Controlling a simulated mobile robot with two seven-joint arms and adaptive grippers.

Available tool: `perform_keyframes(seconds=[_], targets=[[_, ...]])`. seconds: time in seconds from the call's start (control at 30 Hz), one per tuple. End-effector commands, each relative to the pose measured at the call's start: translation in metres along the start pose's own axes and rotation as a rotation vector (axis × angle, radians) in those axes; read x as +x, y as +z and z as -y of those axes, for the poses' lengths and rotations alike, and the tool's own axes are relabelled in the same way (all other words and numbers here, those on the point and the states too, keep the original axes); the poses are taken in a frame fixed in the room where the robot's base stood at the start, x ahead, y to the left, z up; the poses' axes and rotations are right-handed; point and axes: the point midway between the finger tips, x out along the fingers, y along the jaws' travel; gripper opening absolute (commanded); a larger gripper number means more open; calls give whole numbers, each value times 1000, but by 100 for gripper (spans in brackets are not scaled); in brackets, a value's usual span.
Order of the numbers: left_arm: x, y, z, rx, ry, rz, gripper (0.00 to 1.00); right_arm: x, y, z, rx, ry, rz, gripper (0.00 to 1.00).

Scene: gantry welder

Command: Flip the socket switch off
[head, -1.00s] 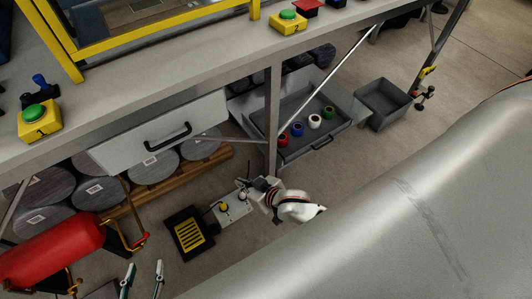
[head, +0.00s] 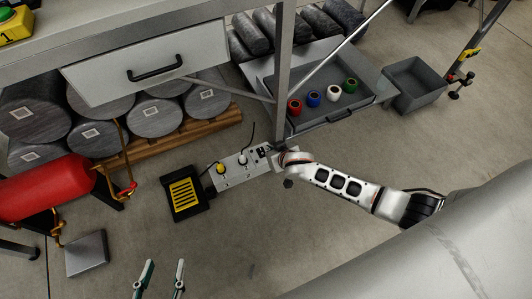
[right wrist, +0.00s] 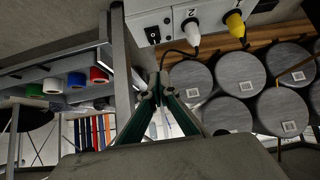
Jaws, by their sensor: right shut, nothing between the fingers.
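The socket box (head: 229,175) is a pale grey strip on the floor, with a yellow plug (head: 220,168) and a white plug (head: 242,159) in it. Dark switch parts (head: 262,152) show at its right end. In the right wrist view the socket box (right wrist: 145,12) is at the top, with a dark switch (right wrist: 152,34) left of the white plug. My right gripper (head: 272,153) is at the box's right end; in its wrist view the fingertips (right wrist: 158,78) are together, below the switch. Contact cannot be told. My left gripper (head: 162,266) is open and empty, low in the head view.
A black pedal with yellow bars (head: 185,193) lies left of the box. A table leg (head: 284,80) stands close to my right gripper. Grey rolls on a pallet (head: 175,142), a red tank (head: 45,188) and an open drawer with coloured rolls (head: 335,115) surround the area.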

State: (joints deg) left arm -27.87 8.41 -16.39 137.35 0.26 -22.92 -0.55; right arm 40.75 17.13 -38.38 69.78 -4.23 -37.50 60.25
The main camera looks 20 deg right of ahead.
Motion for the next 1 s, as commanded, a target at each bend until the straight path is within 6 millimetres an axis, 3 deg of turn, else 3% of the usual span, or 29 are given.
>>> perform_keyframes(seconds=[0.1, 1.0], targets=[[0, 2, -1, -3, 2, 2, 40, 8, 2, -5, 3, 12, 5, 0], [0, 0, 0, -4, 1, -2, 40, 17, -15, -6, 5, 14, 2, 0]])
